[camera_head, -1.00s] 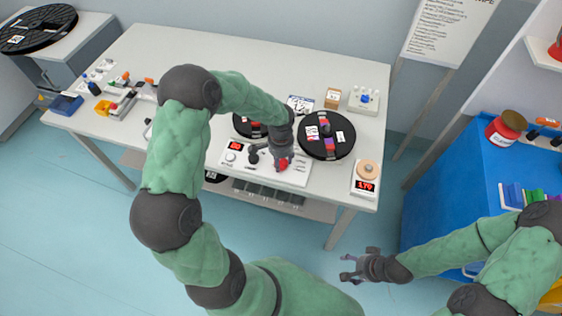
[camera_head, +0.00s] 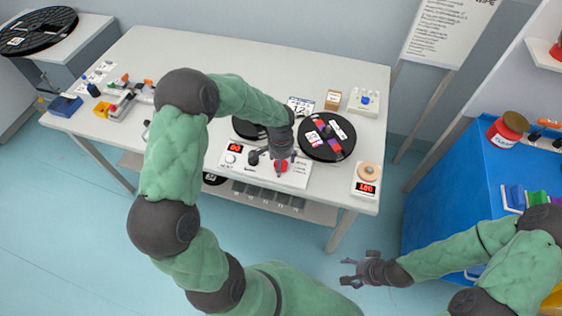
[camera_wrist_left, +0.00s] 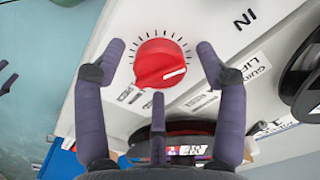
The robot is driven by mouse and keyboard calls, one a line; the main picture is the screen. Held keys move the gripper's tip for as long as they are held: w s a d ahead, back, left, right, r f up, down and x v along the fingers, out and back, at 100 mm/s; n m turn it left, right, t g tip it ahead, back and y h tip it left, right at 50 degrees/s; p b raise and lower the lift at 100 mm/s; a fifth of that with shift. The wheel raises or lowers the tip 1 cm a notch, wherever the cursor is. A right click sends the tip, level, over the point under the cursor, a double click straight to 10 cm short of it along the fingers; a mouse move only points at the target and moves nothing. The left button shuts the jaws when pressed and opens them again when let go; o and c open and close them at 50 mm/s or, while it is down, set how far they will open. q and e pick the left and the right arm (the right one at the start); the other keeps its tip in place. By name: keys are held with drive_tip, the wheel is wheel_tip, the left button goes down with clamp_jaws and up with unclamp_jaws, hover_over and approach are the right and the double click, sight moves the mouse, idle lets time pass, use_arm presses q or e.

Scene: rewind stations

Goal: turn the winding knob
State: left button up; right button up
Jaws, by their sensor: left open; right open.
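The red winding knob (camera_wrist_left: 160,62) sits on a white panel, ringed by black tick marks, its white pointer line aimed to the right. In the head view the knob (camera_head: 281,166) shows partly under my left gripper (camera_head: 281,158). In the left wrist view my left gripper (camera_wrist_left: 160,74) is open, with fingers on both sides of the knob and a third finger below it; gaps show between fingers and knob. My right gripper (camera_head: 352,271) is open and empty, over the floor in front of the table.
The white rewind panel (camera_head: 236,149) carries a red display. A large black reel (camera_head: 326,137) lies to its right; another reel (camera_head: 248,127) is partly hidden by my arm. A small scale-like unit (camera_head: 367,180) stands at the table's front right corner. A blue cabinet (camera_head: 440,190) stands right.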

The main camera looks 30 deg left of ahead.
use_arm(q)
wheel_tip(320, 180, up, 12)
idle(0.5)
idle(0.5)
